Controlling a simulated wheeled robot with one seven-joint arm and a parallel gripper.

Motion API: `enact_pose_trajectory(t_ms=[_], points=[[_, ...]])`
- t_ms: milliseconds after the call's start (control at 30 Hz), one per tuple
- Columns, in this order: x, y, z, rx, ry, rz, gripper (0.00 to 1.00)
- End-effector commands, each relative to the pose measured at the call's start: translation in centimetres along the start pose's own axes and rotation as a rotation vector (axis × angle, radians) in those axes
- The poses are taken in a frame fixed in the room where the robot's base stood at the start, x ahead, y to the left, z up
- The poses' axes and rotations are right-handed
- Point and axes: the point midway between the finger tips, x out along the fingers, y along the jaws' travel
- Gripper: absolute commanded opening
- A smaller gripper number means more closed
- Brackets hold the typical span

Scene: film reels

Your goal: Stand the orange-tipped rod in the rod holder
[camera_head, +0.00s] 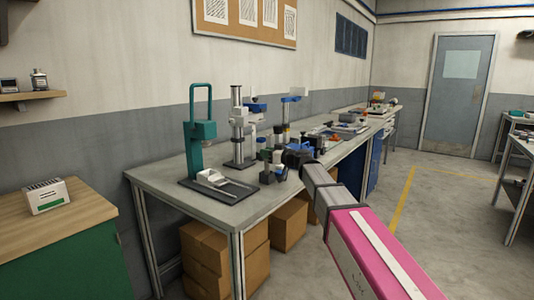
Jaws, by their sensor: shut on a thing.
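My arm reaches in from the lower right over the grey workbench (160,180). My gripper (281,158) is dark and small in the view, over the middle of the bench among the bench equipment. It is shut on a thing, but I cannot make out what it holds. I cannot pick out the orange-tipped rod or the rod holder for certain. The arm and the crowded equipment hide part of the bench top there.
A teal press-like stand (201,130) and a grey column stand (239,125) stand left of my gripper. A blue-topped stand (291,100) is behind it. Cardboard boxes (210,250) sit under the bench. The bench's front left corner is clear. Open floor lies to the right.

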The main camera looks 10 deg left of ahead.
Motion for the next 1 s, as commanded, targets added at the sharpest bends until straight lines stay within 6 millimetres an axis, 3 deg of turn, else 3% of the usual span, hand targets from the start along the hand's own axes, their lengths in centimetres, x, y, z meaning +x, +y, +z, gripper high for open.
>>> enact_pose_trajectory(t_ms=[267, 300, 333, 667, 1000], points=[[0.0, 0.0, 0.5, 0.001, 0.000, 0.000, 0.00], [0.0, 0.0, 0.5, 0.001, 0.000, 0.000, 0.27], [0.0, 0.0, 0.5, 0.000, 0.000, 0.000, 0.35], [-0.2, 0.0, 0.5, 0.000, 0.000, 0.000, 0.35], [-2.5, -0.1, 0.5, 0.000, 0.000, 0.000, 0.35]])
